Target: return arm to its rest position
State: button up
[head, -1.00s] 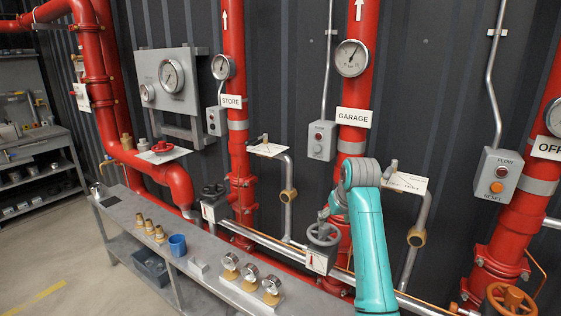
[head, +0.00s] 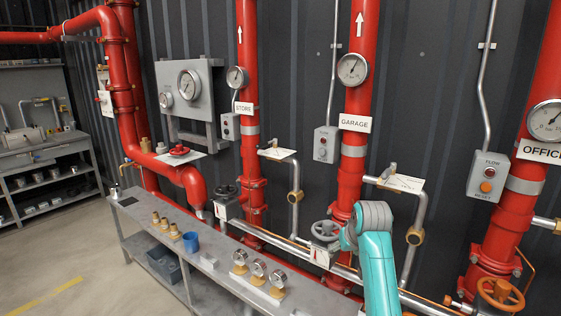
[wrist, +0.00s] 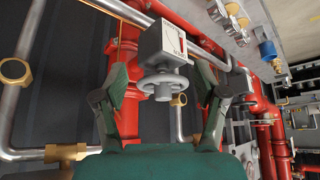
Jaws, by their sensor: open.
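My arm, teal and grey, rises at the lower middle of the head view, in front of the GARAGE riser (head: 356,100). In the head view that handwheel (head: 326,230) stands at the foot of the GARAGE riser, just left of my arm. The fingers are hidden behind my arm in the head view.
An orange handwheel (head: 500,293) is at lower right. The STORE riser (head: 248,140) stands to the left. Floor (head: 70,260) at left is clear.

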jog(key=s+f+t, duration=0.1)
jog(key=s+f, duration=0.5)
jog(key=f, duration=0.4)
jog(key=s+f+t, duration=0.1)
jog(key=s+f, duration=0.4)
jog(key=f, duration=0.5)
jog(key=s+f+t, duration=0.1)
jog(key=s+f, duration=0.4)
jog(key=s, duration=0.5)
jog(key=s+f+t, duration=0.1)
jog(key=s+f, duration=0.3)
jog(key=s, duration=0.5)
jog(key=s+r+m+t, duration=0.1)
jog(key=s+r+t, duration=0.15)
jog(key=s, duration=1.75)
jog(key=s+r+t, duration=0.2)
jog(key=s+r, duration=1.3)
jog(key=shift+h, duration=0.3)
